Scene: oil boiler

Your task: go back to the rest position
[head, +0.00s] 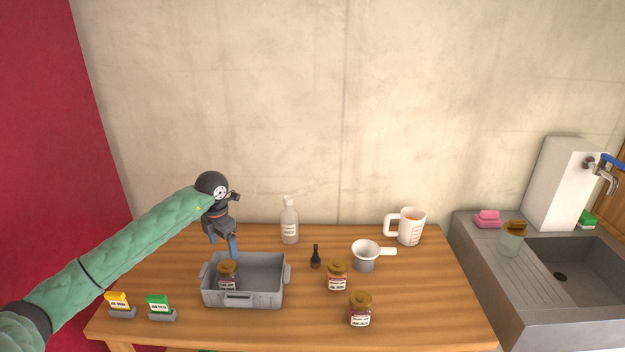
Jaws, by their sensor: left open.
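My left gripper (228,246) is open and points down over the back left part of the grey bin (268,297). Its blue fingertips are just above and behind a brown-lidded jar (228,279) that stands in the bin's left side. I cannot tell whether the fingertips touch the lid, but the gripper holds nothing that I can see. My left arm reaches in from the lower left in a green padded sleeve. My right gripper is not in view.
Two more lidded jars (337,275) (360,309), a dark dropper bottle (315,257), a white handled cup (365,257), a measuring jug (410,227) and a pump bottle (289,221) stand on the wooden table (420,300). A sink (565,280) is right.

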